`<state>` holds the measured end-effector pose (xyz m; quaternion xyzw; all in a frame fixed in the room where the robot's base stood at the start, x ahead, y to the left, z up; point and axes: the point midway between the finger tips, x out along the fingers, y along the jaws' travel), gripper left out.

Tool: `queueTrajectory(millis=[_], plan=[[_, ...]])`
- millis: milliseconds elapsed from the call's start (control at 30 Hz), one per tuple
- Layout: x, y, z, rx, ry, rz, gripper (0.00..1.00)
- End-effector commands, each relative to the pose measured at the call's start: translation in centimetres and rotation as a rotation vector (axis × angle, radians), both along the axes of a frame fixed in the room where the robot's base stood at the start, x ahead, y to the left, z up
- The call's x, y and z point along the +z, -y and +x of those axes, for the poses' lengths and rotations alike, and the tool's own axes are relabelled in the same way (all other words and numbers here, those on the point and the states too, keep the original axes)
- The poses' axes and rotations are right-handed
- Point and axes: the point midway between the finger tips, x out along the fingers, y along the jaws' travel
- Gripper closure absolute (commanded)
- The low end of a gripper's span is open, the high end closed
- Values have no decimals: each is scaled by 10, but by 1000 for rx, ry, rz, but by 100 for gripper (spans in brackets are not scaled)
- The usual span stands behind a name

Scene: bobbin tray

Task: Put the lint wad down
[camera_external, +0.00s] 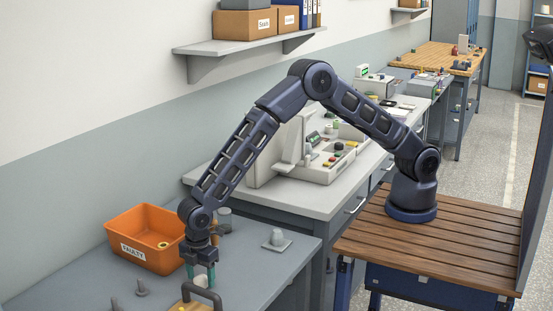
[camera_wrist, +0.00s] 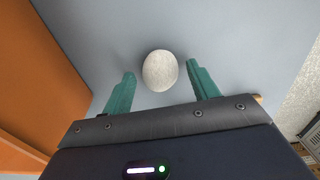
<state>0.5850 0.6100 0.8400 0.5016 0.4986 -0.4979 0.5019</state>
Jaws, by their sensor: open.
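The lint wad is a pale, speckled, rounded lump (camera_wrist: 160,71) in the wrist view, over the grey tabletop (camera_wrist: 230,35). It appears to rest on that surface. My gripper (camera_wrist: 160,78) is open, with one teal finger on each side of the wad and a visible gap to each. In the external view my gripper (camera_external: 201,272) points down at the grey table, and the whitish wad (camera_external: 201,282) shows low between the fingers.
An orange bin (camera_external: 128,256) labelled FAULTY stands just left of my gripper, with a small yellowish ring inside. A wooden tray with a dark handle (camera_external: 203,292) is close in front. A small grey piece on a plate (camera_external: 277,239) is to the right.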

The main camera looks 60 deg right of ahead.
Motion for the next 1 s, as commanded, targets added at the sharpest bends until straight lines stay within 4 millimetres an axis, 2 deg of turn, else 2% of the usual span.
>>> queueTrajectory(millis=[233, 700, 833, 1000], plan=[[14, 0, 0, 0, 0, 1, 41], [98, 0, 0, 0, 1, 1, 41], [114, -1, -1, 0, 1, 1, 41], [122, 0, -1, 0, 0, 0, 41]])
